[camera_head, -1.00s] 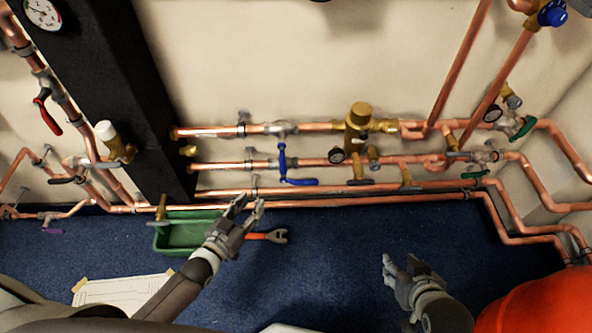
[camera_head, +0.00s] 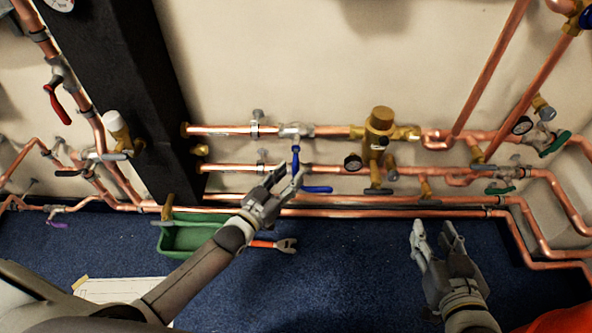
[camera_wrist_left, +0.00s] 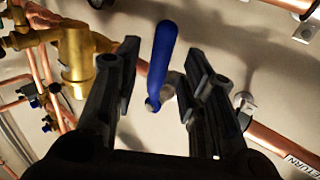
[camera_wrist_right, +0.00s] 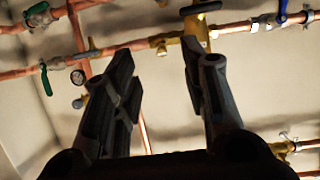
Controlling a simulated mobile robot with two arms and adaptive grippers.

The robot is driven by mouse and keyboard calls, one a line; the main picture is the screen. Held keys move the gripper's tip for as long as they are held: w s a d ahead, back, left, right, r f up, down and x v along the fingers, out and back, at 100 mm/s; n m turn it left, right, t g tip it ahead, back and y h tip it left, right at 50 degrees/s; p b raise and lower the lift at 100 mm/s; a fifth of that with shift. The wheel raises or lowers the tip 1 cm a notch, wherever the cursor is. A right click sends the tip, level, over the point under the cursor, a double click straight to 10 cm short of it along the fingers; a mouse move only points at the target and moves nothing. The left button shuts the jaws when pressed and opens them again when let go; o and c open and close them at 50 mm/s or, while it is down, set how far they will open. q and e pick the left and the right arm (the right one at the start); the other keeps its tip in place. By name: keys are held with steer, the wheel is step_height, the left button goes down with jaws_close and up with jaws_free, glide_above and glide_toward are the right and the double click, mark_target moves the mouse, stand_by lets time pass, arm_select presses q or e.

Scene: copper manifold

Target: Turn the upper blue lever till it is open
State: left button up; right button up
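The upper blue lever (camera_head: 295,157) hangs down from its grey valve body (camera_head: 294,131) on the upper copper pipe. My left gripper (camera_head: 283,182) is just below and around its lower end in the head view. In the left wrist view the blue lever (camera_wrist_left: 162,60) stands between the two open fingers, with no clear contact with either. In the head view the gripper hides part of the lever's lower end. A lower blue lever (camera_head: 317,189) lies sideways on the pipe below, just right of my left gripper. My right gripper (camera_head: 435,235) is open and empty over the blue floor.
A brass regulator (camera_head: 379,130) with a gauge stands right of the upper lever. A black column (camera_head: 130,90) rises at left. A green tray (camera_head: 185,235) and an orange-handled wrench (camera_head: 275,244) lie on the floor below my left arm. Floor between both arms is clear.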

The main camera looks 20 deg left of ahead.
mark_target(294, 171)
arm_select(q)
steer(key=x, duration=0.2)
steer(key=shift+w+d+b, duration=0.15)
steer(key=shift+w+b, duration=0.15)
steer(key=shift+w, duration=0.05)
steer(key=shift+w+d, duration=0.15)
steer(key=shift+w, duration=0.3)
arm_select(e)
steer(key=shift+w+a+r+t+y, duration=0.25)
steer(key=shift+r+t, duration=0.25)
steer(key=shift+r, duration=0.25)
steer(key=shift+w+a+r+t+y, duration=0.1)
steer(key=shift+w+r+t, duration=0.2)
steer(key=shift+r+t, duration=0.35)
steer(key=shift+w+a+r+t+y, duration=0.2)
steer(key=shift+w+r+t, duration=0.15)
steer(key=shift+r, duration=0.55)
arm_select(q)
jaws_close()
